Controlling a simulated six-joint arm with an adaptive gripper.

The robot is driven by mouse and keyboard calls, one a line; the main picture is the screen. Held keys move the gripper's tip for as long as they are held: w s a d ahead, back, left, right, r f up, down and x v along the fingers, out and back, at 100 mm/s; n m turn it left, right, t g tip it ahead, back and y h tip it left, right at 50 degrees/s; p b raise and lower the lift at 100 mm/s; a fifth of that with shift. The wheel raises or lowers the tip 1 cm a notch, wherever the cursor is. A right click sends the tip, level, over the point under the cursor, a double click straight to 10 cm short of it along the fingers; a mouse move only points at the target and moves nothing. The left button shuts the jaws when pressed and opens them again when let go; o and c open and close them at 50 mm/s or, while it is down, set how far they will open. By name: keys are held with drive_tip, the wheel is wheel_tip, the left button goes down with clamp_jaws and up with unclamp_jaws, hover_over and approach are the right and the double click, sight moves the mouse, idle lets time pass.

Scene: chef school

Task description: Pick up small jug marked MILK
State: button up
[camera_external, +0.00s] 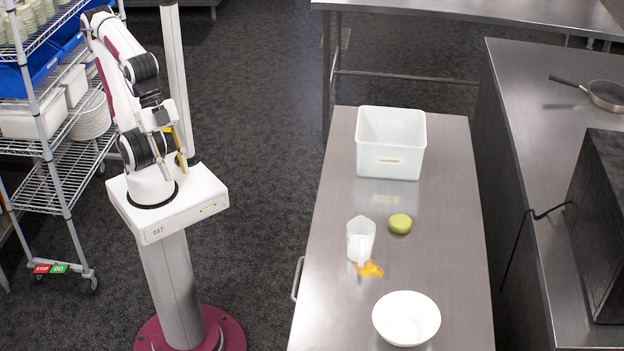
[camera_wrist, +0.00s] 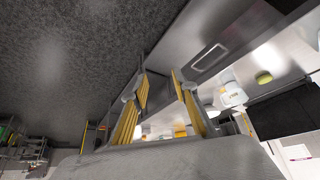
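The small jug (camera_external: 360,241) is white and stands upright on the steel table, left of a green round fruit. Its marking is too small to read in the outside view. In the wrist view a white vessel (camera_wrist: 233,96) with an orange-yellow mark, which looks like the jug, shows small at the right beyond my fingers. My gripper (camera_external: 173,168) is folded close above my pedestal, well left of the table and far from the jug. In the wrist view my gripper (camera_wrist: 160,76) has its yellow-padded fingers apart, with nothing between them.
A green fruit (camera_external: 400,223) and an orange-yellow item (camera_external: 370,269) lie close to the jug. A white bowl (camera_external: 406,318) is at the front and a labelled white bin (camera_external: 391,143) at the back of the table (camera_external: 455,240). A wire rack (camera_external: 62,170) stands left of me.

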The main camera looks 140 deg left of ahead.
drive_tip(key=w+d+r+n+t+h, duration=0.1)
drive_tip(key=w+d+r+t, duration=0.1)
drive_tip(key=w, duration=0.8)
drive_tip(key=w+d+r+t+h, duration=0.1)
drive_tip(key=w+d+r+t, duration=0.15)
drive_tip(key=w, duration=0.75)
drive_tip(key=w+a+n+t+y, duration=0.1)
drive_tip(key=w+a+n, duration=0.1)
drive_tip(key=w, duration=0.6)
drive_tip(key=w+a+n+t+y, duration=0.1)
drive_tip(key=w+a+t+y, duration=0.1)
drive_tip(key=w, duration=0.6)
drive_tip(key=w+a+f+n+y, duration=0.3)
drive_tip(key=w+a, duration=0.2)
drive_tip(key=w, duration=0.1)
drive_tip(key=n+g+y, duration=0.5)
drive_tip(key=y, duration=0.7)
approach(361, 247)
drive_tip(key=w+f, duration=0.2)
drive_tip(key=shift+d+f+t, duration=0.1)
drive_tip(key=shift+f+t, duration=0.15)
drive_tip(key=shift+f, duration=0.1)
drive_tip(key=shift+s+f+n, duration=0.25)
drive_tip(key=shift+s+n, duration=0.05)
drive_tip(key=shift+a, duration=0.2)
drive_tip(key=shift+x, duration=1.3)
